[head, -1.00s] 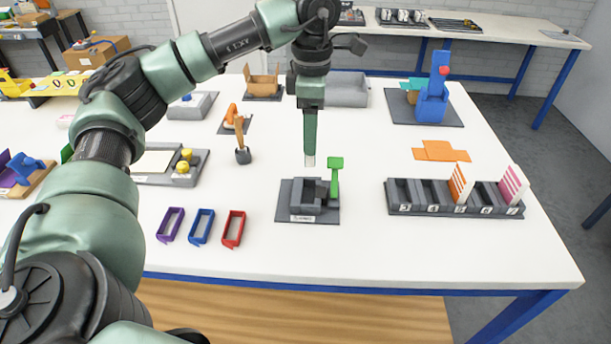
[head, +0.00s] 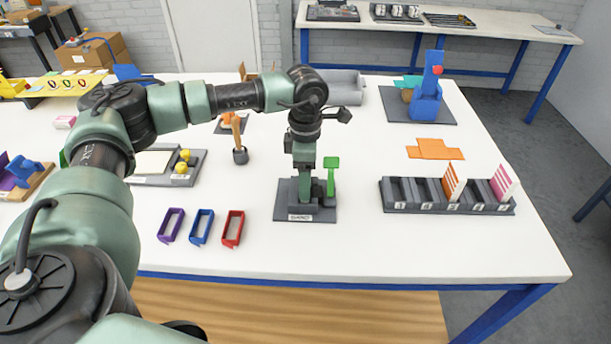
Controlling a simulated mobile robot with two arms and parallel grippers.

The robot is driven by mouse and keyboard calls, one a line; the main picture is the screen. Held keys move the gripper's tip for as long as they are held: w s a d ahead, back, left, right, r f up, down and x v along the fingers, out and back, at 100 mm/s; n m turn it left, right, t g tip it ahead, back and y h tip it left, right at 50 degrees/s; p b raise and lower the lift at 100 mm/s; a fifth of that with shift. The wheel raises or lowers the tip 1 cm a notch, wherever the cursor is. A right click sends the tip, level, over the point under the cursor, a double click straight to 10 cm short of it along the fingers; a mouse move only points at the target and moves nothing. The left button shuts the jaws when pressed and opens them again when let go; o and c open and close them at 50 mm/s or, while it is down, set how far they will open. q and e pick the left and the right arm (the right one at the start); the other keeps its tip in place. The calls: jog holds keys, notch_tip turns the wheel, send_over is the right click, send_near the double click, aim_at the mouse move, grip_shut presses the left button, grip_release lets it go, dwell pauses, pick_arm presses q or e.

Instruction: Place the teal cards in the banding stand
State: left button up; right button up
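The grey banding stand (head: 327,212), with a label on its front and a green upright lever (head: 331,172) at its right, sits mid-table. My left gripper (head: 304,192) points straight down into the stand, left of the lever. Its fingertips are hidden among the stand's grey blocks, so I cannot tell whether it is open or what it holds. My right gripper is not in view.
A slotted rack (head: 446,207) at right holds orange-striped and pink-striped cards. A flat orange piece (head: 435,149) lies behind the rack. The table front is clear.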

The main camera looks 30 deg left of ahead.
pick_arm(q)
jog(key=shift+f, duration=0.15)
jog(key=o, duration=1.4)
jog(key=shift+o, duration=0.2)
jog(key=shift+r, duration=0.6)
notch_tip(320, 180, up, 11)
jog(key=b, duration=0.2)
jog(key=shift+r+b, duration=0.15)
jog(key=shift+b, duration=0.2)
